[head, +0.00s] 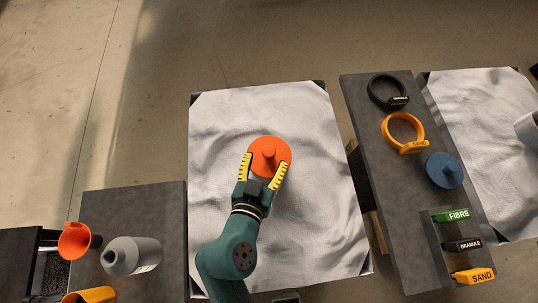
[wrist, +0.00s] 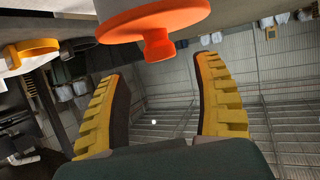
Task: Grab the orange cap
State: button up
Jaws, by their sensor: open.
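The orange cap (head: 269,156) is a round disc with a small knob, seen over the white cloth-covered table in the head view. In the wrist view the orange cap (wrist: 152,22) shows at the top, its knob pointing down. My gripper (head: 265,170) is open, its yellow ribbed fingers reaching up to either side of the cap's lower part in the head view. In the wrist view my gripper (wrist: 160,75) has a clear gap between its fingers, and the knob lies above that gap. I cannot tell whether the fingers touch the cap.
A grey bench (head: 376,150) on the right holds a black ring (head: 375,91), an orange ring (head: 386,132), a blue cap (head: 444,171) and labelled tags (head: 452,216). At lower left are a grey bottle (head: 142,254) and an orange funnel-like cup (head: 74,240). The white cloth (head: 225,115) is otherwise clear.

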aim_at(268, 154)
jog(key=x, duration=0.5)
jog(key=shift+s+a+f, duration=0.1)
jog(key=shift+f, duration=0.1)
grip_shut()
